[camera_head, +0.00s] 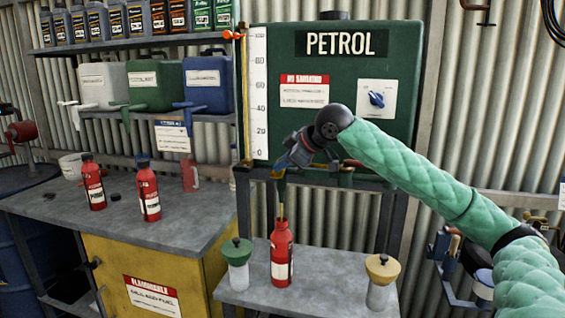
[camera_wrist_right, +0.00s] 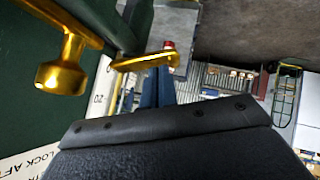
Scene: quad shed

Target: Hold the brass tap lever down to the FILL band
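The brass tap lever (camera_wrist_right: 145,62) lies across the tips of my right gripper (camera_wrist_right: 157,75) in the wrist view. The two dark-blue fingers are close together, and the lever does not clearly sit between them. In the head view my right gripper (camera_head: 283,172) points down and left under the green petrol tank (camera_head: 345,90). It hides most of the tap there. A thin yellowish line (camera_head: 282,205) runs down to the mouth of a red bottle (camera_head: 282,258) standing below. I cannot make out the FILL band. My left gripper is not in view.
A jar with a green lid (camera_head: 237,266) and one with a yellow lid (camera_head: 381,284) flank the bottle on the grey stand (camera_head: 330,270). More red bottles stand on the bench (camera_head: 190,205) at left. A brass fitting (camera_wrist_right: 60,75) shows in the wrist view.

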